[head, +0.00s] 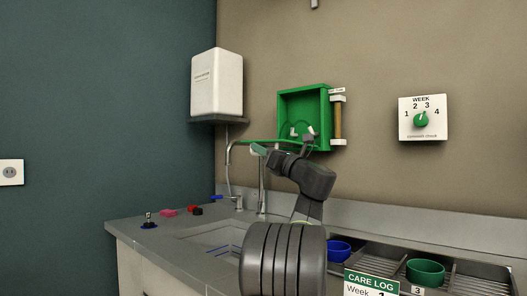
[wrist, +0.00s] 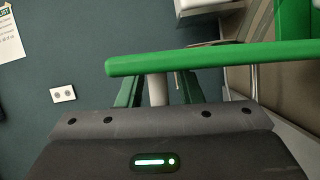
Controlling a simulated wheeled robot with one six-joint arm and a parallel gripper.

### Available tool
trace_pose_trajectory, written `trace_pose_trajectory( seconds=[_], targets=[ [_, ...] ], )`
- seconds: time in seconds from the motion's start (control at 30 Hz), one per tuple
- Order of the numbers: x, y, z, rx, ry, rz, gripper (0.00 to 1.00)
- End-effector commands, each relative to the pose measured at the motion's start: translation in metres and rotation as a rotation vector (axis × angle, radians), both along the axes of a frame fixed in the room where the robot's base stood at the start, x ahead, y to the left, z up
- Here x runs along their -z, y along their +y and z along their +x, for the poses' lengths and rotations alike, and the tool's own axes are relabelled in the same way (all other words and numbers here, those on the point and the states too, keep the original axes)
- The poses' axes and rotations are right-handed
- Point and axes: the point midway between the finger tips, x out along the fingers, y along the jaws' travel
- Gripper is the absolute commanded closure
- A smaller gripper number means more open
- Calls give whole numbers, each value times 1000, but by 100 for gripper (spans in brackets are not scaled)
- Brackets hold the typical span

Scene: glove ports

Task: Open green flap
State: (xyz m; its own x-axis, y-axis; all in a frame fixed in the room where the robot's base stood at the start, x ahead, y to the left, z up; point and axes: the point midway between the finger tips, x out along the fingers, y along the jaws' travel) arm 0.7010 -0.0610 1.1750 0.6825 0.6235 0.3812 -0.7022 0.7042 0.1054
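The green box (head: 284,105) on the tan wall is open at its front. The green flap (head: 245,142) stands out from the box toward the left and shows nearly edge-on, as a thin strip. In the wrist view the flap (wrist: 215,58) is a green bar crossing above my gripper. My gripper (wrist: 158,88) has its fingers apart, with a pale post between them and gaps on both sides. In the head view my gripper (head: 262,150) is just under the flap. I cannot tell whether they touch, or what the post belongs to.
A white dispenser (head: 217,83) hangs left of the box, and a week dial (head: 422,119) is on the right. Below are a tap (head: 262,190), a sink, a blue bowl (head: 339,249) and a green bowl (head: 425,272). Small red and pink items lie on the left counter.

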Motion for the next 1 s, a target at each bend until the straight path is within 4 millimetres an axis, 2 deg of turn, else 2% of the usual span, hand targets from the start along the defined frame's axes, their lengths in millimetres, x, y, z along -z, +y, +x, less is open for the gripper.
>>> trace_pose_trajectory(
  seconds=[0.27,0.7,1.0],
  targets=[
    [2,-5,-5,1,0,0,67],
    [26,-44,-47,3,2,0,67],
    [29,-47,-52,0,0,0,67]
  ],
)
